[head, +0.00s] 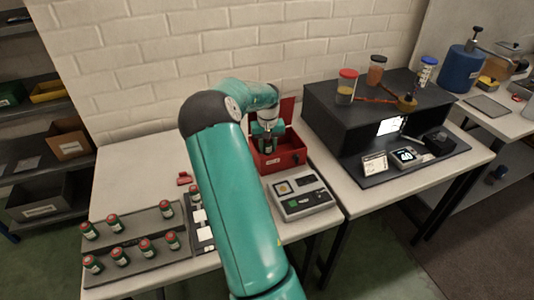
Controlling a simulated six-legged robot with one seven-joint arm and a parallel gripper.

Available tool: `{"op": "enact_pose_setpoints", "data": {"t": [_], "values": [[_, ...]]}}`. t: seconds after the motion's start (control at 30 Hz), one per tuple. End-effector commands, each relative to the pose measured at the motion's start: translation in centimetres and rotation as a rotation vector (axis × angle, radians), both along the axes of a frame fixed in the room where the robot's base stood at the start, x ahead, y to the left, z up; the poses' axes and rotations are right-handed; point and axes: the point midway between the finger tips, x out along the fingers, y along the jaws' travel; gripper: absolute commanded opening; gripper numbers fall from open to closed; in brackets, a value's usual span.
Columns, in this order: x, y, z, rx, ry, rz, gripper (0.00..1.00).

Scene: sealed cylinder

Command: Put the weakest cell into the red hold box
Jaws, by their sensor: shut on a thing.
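The red hold box (291,158) stands at the back of the table with its lid raised. My gripper (266,142) is over the box opening, pointing down. A dark green cell (267,149) is between its fingers, at or inside the box opening; I cannot tell whether it touches the box floor. My arm hides part of the box's left side. Several green cells with red caps, one of them a cell (146,246) in the front row, stand on the grey stepped rack (130,232) at the left. Another cell (195,195) stands beside my arm.
A grey tester with buttons (303,196) lies just in front of the box. A black bench unit (330,115) with jars and a display reading 40 (406,155) stands to the right.

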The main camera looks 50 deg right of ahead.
Motion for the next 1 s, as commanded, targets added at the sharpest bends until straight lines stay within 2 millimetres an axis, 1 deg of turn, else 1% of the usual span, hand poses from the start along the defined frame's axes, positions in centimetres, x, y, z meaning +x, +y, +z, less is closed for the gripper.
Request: {"op": "enact_pose_setpoints", "data": {"t": [0.03,0.23,0.33,0.43,0.8,0.83,0.87,1.0], "values": [[0.3,-0.4,-0.4,-0.002,0.001,-0.001,0.02],[1.1,-1.0,-1.7,-0.001,0.001,-0.001,0.02],[1.0,-0.9,-3.2,0.001,0.003,-0.002,0.02],[1.1,-0.9,-4.4,0.000,0.000,-0.002,0.02],[1.1,-0.9,-4.8,-0.001,-0.001,-0.002,0.02],[1.1,-0.9,-4.9,-0.001,-0.001,-0.002,0.32],[1.1,-0.9,-4.8,-0.001,-0.001,-0.002,0.38],[1.1,-0.9,-4.8,-0.001,-0.001,-0.001,0.39]]}}
